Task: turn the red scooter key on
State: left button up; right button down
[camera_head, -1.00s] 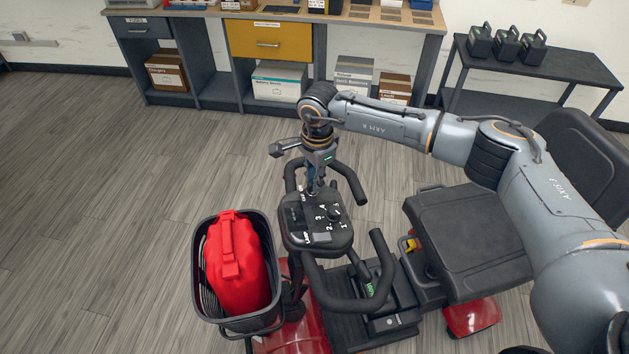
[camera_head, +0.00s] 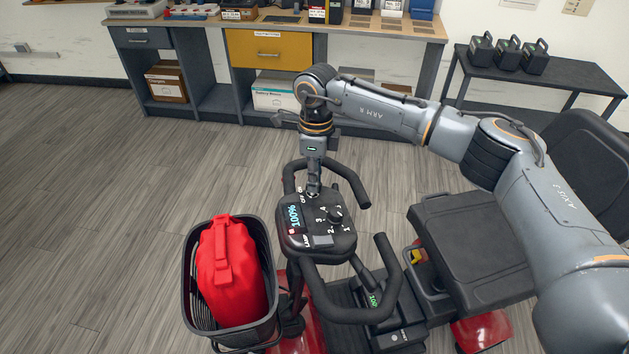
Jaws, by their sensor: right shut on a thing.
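The red scooter (camera_head: 305,312) stands below me, its black console (camera_head: 318,240) facing up between looped handlebars. The console display (camera_head: 293,216) is lit and reads 100%. A dial (camera_head: 335,215) with numbers sits beside it. My right gripper (camera_head: 313,190) points down at the far edge of the console, by the ON/OFF marking. It is shut on the key, which the fingers hide almost wholly. My left gripper is not in view.
A black basket (camera_head: 188,285) with a red bag (camera_head: 228,268) hangs at the scooter's front left. The black seat (camera_head: 470,240) is at right. A workbench (camera_head: 215,100) and a dark table (camera_head: 590,75) with several batteries stand behind. The floor at left is clear.

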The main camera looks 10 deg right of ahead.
jog(key=shift+m, duration=0.6)
jog(key=c, duration=1.3)
grip_release()
jog(key=r, duration=0.8)
jog(key=w+r, duration=0.1)
jog(key=r, duration=0.3)
jog(key=shift+d, duration=0.25)
